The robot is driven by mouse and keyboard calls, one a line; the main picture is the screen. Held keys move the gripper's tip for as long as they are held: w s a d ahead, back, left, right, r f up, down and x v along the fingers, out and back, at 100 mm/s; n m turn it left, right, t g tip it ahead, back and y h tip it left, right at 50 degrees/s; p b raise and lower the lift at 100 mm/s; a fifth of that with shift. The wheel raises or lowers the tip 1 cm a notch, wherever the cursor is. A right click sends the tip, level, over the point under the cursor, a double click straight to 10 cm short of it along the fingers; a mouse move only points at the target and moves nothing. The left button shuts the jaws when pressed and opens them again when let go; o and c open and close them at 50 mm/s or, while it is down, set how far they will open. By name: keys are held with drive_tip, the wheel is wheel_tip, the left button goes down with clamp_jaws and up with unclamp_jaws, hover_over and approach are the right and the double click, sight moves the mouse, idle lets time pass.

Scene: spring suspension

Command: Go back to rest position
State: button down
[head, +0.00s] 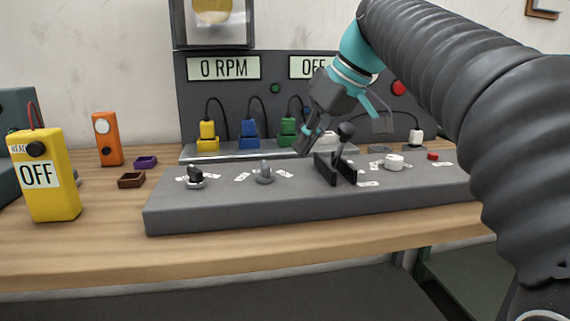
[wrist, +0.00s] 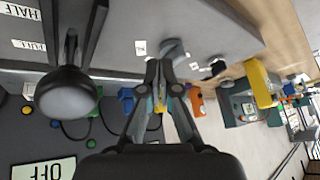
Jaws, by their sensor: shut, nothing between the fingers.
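My gripper (head: 306,140) is shut and empty, above the grey control panel (head: 240,205). It hangs just left of the black-knobbed lever (head: 346,130), whose slotted black guide stands on the panel. In the wrist view my gripper (wrist: 158,68) points over the panel with its fingers together. The round lever knob (wrist: 66,95) shows large at the left there, apart from the fingers. My arm comes in from the right of the head view, bent down toward the panel.
The panel carries a black knob (head: 195,176), a grey knob (head: 264,173), a white knob (head: 393,161) and a red button (head: 433,156). Yellow (head: 207,136), blue (head: 249,134) and green (head: 288,131) plugs stand behind. A yellow meter (head: 45,175) and an orange device (head: 107,139) stand left.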

drive_tip(key=s+d+f+m+h, duration=0.1)
drive_tip(key=s+d+f, duration=0.1)
drive_tip(key=s, duration=0.1)
drive_tip(key=s+d+f+m+t+h, duration=0.1)
drive_tip(key=s+d+f+m, duration=0.1)
drive_tip(key=s, duration=0.1)
drive_tip(key=s+d+f+m+h, duration=0.1)
drive_tip(key=s+d+f, duration=0.1)
drive_tip(key=s, duration=0.2)
drive_tip(key=shift+d+f+m+b, duration=0.25)
drive_tip(key=shift+d+m+b, duration=0.05)
drive_tip(key=shift+d, duration=0.1)
drive_tip(key=s+d+f+m+t+h, duration=0.1)
drive_tip(key=s+d+f+m+h, duration=0.2)
drive_tip(key=s+d+f, duration=0.45)
drive_tip(key=s+a+f+m+p, duration=0.1)
drive_tip(key=s+a+f+p, duration=0.1)
drive_tip(key=f, duration=1.1)
drive_tip(key=shift+s+f, duration=0.3)
drive_tip(key=shift+s, duration=0.25)
